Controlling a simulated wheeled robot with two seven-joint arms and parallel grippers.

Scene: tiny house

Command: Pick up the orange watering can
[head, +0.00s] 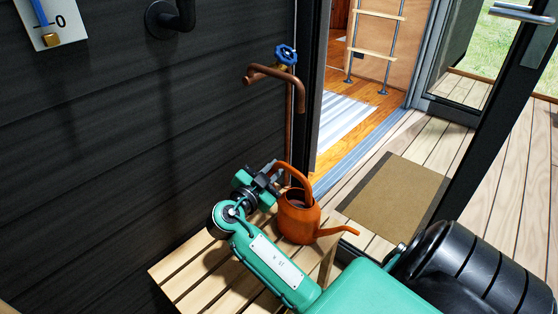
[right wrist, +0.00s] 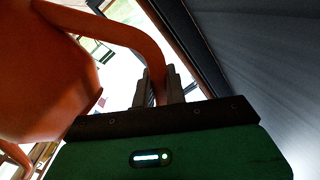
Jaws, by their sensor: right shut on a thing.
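The orange watering can (head: 299,221) stands upright at the right end of the slatted wooden bench, its spout pointing right. Its arched handle rises toward my right gripper (head: 272,175). The right gripper comes at it from the left and is shut on the handle. In the right wrist view, the handle of the can (right wrist: 135,35) runs down between the two dark fingers (right wrist: 160,88), and the can's body fills the left side. My left gripper is not in view.
The wooden bench (head: 185,270) stands against the dark plank wall (head: 120,130). A copper tap (head: 275,74) with a blue handle juts out above the can. A doorway with a striped rug (head: 345,118) and a brown doormat (head: 395,190) lies to the right.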

